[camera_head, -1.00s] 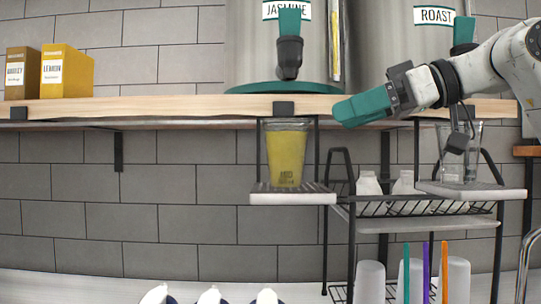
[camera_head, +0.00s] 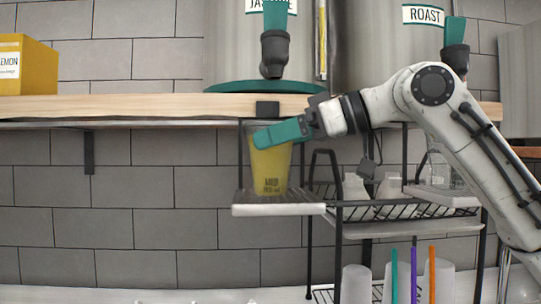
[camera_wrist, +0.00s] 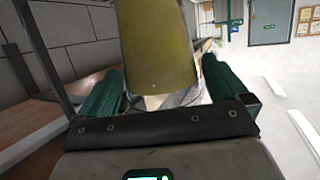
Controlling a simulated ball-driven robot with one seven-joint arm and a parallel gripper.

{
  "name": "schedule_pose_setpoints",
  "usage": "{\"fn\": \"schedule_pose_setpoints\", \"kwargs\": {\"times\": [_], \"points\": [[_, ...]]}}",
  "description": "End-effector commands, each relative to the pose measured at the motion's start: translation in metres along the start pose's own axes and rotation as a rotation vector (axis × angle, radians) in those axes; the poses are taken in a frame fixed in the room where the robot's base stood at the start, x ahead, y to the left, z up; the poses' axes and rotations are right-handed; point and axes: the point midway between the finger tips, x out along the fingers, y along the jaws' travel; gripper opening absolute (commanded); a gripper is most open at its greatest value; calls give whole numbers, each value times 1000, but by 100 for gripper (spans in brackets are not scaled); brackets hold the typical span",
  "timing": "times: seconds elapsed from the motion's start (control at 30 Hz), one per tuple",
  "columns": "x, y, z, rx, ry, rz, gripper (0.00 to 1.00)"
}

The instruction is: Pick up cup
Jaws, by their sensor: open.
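The cup (camera_head: 270,175) is clear, holds a yellow drink and has small dark print. It stands upright on a small light hanging shelf (camera_head: 280,210) below the wooden shelf. My gripper (camera_head: 258,138) has teal fingers and reaches in from the right at the cup's upper part; a finger covers part of its rim. In the wrist view the cup (camera_wrist: 155,45) is between the two teal fingers (camera_wrist: 160,85), which are apart on either side. I see no clear contact with the cup.
A wooden shelf (camera_head: 130,108) runs just above the cup, carrying metal dispensers (camera_head: 360,45) with teal taps. Dark brackets frame the small shelf. A wire rack (camera_head: 400,210) with white items stands right, with more cups (camera_head: 355,285) below.

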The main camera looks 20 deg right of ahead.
Motion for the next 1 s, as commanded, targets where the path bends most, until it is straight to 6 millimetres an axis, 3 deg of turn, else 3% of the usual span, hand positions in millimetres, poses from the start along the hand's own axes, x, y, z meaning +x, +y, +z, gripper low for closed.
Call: {"fn": "schedule_pose_setpoints", "kwargs": {"times": [0.17, 0.43, 1.0], "points": [[18, 0, -1, 0, 0, 0, 100], [21, 0, 0, 0, 1, 1, 100], [21, 0, 0, 1, 1, 1, 45]]}}
